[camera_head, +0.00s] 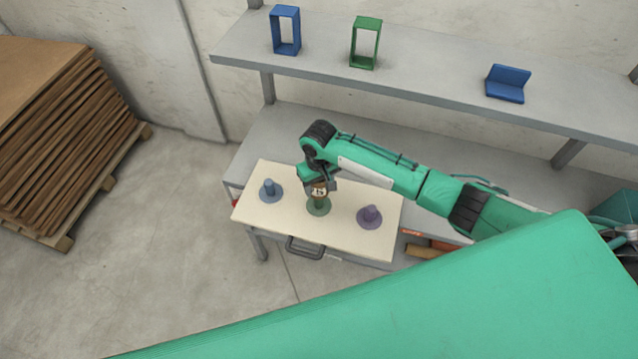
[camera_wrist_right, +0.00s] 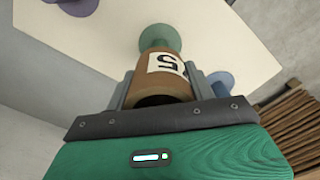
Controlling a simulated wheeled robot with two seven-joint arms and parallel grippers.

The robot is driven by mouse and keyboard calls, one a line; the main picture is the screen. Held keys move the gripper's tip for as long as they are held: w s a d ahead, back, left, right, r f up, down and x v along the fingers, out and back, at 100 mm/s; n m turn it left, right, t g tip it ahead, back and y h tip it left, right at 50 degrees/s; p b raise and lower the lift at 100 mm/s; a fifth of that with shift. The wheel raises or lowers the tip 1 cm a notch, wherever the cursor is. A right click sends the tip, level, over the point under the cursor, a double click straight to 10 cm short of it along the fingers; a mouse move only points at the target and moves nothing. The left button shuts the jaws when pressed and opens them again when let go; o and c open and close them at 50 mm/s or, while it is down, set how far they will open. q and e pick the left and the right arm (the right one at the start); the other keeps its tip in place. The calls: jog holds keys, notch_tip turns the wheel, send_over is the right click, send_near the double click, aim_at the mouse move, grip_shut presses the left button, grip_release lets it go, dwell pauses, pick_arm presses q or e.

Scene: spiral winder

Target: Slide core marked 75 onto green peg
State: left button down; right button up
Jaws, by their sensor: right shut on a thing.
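My right gripper (camera_head: 319,184) is shut on a brown core (camera_head: 319,192) with a white label and dark digits. In the right wrist view the core (camera_wrist_right: 160,75) sits between the two grey fingers (camera_wrist_right: 160,92), and a "5" shows on its label. The green peg with its round base (camera_head: 319,207) is on the cream board, just below the core in the head view. In the right wrist view the green peg (camera_wrist_right: 160,38) shows right beyond the core's far end. I cannot tell whether the core is around the peg tip or above it. My left gripper is out of view.
A blue peg (camera_head: 269,190) stands left and a purple peg (camera_head: 369,216) right on the cream board (camera_head: 345,237). A grey shelf (camera_head: 420,75) behind holds blue and green frames and a blue bracket. Stacked brown sheets (camera_head: 65,120) stand at left.

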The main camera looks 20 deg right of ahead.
jog(key=shift+f+b, duration=0.55)
jog(key=shift+f, duration=0.15)
jog(key=shift+f+b, duration=1.2)
jog(key=shift+f, duration=2.15)
jog(key=o, duration=1.1)
jog(key=shift+r, duration=0.15)
notch_tip(320, 180, up, 14)
jog(key=b, duration=0.3)
jog(key=shift+f, duration=0.2)
